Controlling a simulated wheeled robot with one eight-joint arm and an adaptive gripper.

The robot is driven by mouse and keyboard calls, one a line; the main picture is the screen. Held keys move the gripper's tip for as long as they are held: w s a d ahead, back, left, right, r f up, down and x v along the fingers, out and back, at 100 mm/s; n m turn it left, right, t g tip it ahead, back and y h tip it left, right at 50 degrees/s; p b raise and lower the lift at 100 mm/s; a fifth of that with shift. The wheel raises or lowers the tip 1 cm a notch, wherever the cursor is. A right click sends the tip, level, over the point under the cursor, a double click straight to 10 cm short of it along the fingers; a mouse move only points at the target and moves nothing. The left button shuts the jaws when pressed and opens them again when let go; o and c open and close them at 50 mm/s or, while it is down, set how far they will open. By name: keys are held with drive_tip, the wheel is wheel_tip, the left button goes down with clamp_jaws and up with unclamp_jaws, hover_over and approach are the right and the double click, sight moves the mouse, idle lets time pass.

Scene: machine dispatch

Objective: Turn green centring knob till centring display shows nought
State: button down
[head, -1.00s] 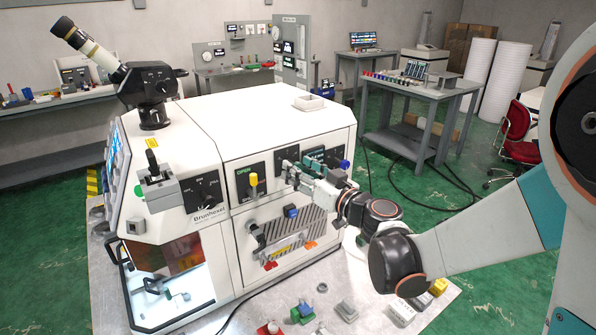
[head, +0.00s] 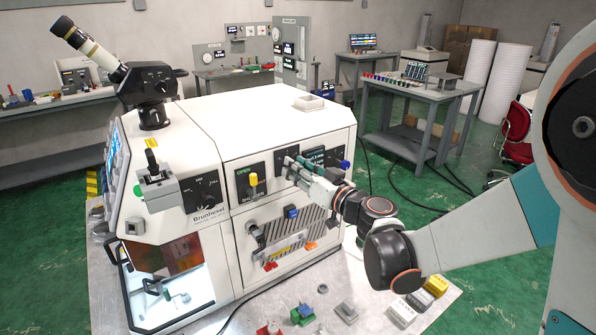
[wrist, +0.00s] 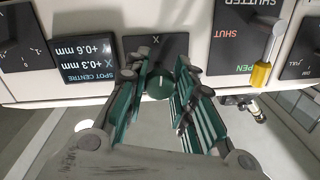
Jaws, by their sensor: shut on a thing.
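The green centring knob (wrist: 160,86) sits on a dark panel marked X on the machine's front. My gripper (wrist: 158,88) has its green-padded fingers on either side of the knob, shut on it. In the head view my gripper (head: 289,166) reaches the same panel and hides the knob. The centring display (wrist: 87,58) shows upside down in the wrist view. It reads SPOT CENTRE, X +0.3 mm, and a second line +0.6 mm. In the head view the display (head: 314,156) is partly visible and too small to read.
A yellow-handled shutter lever (wrist: 262,70) stands beside the X panel; its yellow handle (head: 253,180) shows in the head view too. A blue knob (head: 345,164) is on the display's other side. A striped panel (head: 290,232) with small coloured handles lies below.

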drive_tip(key=m, duration=0.3)
drive_tip(key=shift+b, duration=0.4)
drive_tip(key=c, duration=1.3)
unclamp_jaws()
drive_tip(key=shift+c, duration=0.2)
drive_tip(key=v, duration=1.2)
drive_tip(key=shift+f, duration=0.2)
drive_tip(key=shift+s, duration=0.1)
